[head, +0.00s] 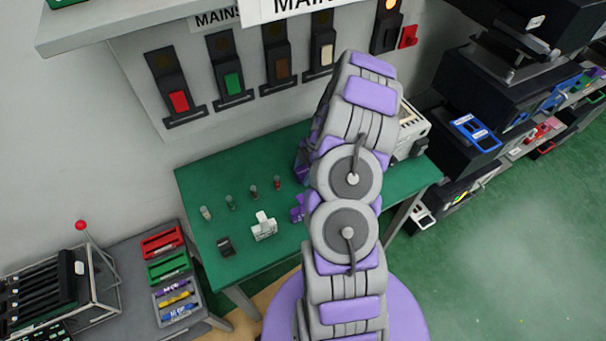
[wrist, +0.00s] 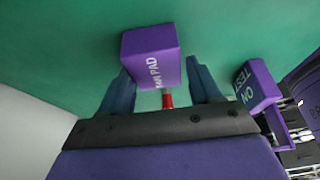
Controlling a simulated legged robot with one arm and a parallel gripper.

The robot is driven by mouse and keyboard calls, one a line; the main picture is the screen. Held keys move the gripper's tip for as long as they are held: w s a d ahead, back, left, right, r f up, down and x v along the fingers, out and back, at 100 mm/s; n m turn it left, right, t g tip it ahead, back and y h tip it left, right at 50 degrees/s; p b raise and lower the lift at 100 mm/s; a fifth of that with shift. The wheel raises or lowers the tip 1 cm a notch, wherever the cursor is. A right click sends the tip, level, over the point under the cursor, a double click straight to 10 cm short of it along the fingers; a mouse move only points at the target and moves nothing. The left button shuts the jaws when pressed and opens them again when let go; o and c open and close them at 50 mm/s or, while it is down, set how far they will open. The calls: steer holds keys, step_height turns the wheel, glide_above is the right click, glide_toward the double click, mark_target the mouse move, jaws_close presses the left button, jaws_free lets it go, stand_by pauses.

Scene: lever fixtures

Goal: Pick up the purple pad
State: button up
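The purple pad (wrist: 150,55) is a block with white lettering ending in "PAD", on the green surface in the wrist view. My gripper (wrist: 157,68) has its two blue-grey fingers spread, one on each side of the pad. A narrow gap shows between the pad and the right finger; the left finger overlaps its lower left edge, and contact there is unclear. In the head view my arm hides the gripper. A purple piece (head: 298,213) partly shows beside the arm on the green table (head: 205,190); I cannot tell whether it is the pad.
A second purple block (wrist: 257,85) with white lettering stands right of the fingers. A small red item (wrist: 167,100) shows between them. On the table are a white fixture (head: 264,226), a dark block (head: 225,246) and small pegs. A lever panel (head: 235,75) is behind.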

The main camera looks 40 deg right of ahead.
steer(key=shift+d, duration=0.2)
steer(key=shift+c, duration=1.4)
steer(key=shift+s+d+f, duration=0.1)
steer(key=shift+d+f, duration=0.05)
steer(key=shift+d, duration=0.55)
steer(key=c, duration=0.4)
steer(key=shift+a, duration=0.15)
steer(key=shift+a+r, duration=0.1)
steer(key=shift+r, duration=0.1)
step_height(320, 180, up, 10)
steer(key=shift+f+p, duration=0.2)
steer(key=shift+p, duration=0.2)
steer(key=shift+c, duration=0.4)
